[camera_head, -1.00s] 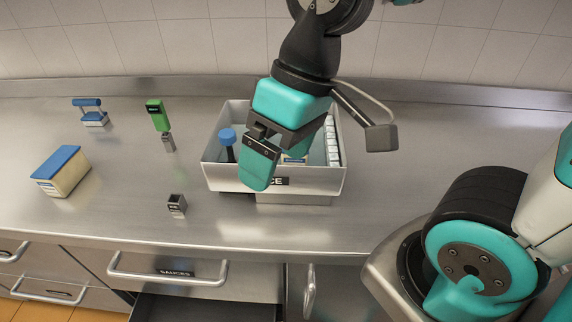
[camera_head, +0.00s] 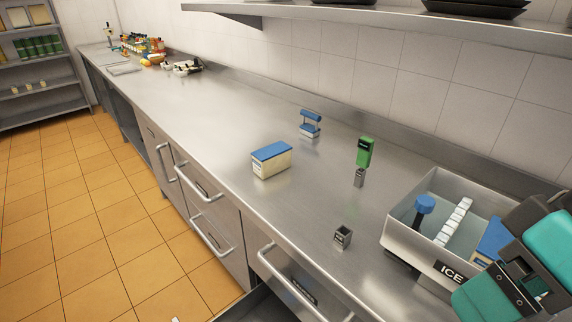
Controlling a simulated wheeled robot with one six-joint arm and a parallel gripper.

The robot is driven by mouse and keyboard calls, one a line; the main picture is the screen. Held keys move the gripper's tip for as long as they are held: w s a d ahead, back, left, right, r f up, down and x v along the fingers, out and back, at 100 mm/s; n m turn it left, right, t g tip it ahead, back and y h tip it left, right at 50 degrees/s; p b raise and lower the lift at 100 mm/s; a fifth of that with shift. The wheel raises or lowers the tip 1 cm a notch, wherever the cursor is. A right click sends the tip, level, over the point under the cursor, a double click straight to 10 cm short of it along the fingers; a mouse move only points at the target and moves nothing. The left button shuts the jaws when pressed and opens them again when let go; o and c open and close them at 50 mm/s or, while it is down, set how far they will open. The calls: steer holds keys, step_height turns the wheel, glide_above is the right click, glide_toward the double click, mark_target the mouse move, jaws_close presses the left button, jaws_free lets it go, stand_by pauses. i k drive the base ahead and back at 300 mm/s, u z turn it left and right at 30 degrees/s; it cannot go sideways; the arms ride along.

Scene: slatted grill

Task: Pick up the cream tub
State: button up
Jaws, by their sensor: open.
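A cream tub (camera_head: 271,162) with a blue lid stands on the steel counter, left of the green-topped item. Another blue-topped item (camera_head: 489,240) sits inside the ice bin at the right, partly hidden by my gripper; I cannot tell whether it is also a tub. My gripper (camera_head: 524,275), with teal fingers, is open at the lower right, over the front right of the bin. It is well to the right of the tub on the counter and apart from it.
The grey ice bin (camera_head: 408,244) also holds a blue-capped bottle (camera_head: 423,210) and a white row of blocks (camera_head: 455,221). A blue-handled item (camera_head: 310,123), a green-topped item (camera_head: 364,153) and a small dark box (camera_head: 342,237) stand nearby. The counter left of the tub is clear.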

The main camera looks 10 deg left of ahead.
mark_target(268, 161)
steer(key=k, duration=1)
steer(key=u, duration=2)
steer(key=i, duration=4.2)
steer(key=z, duration=2.85)
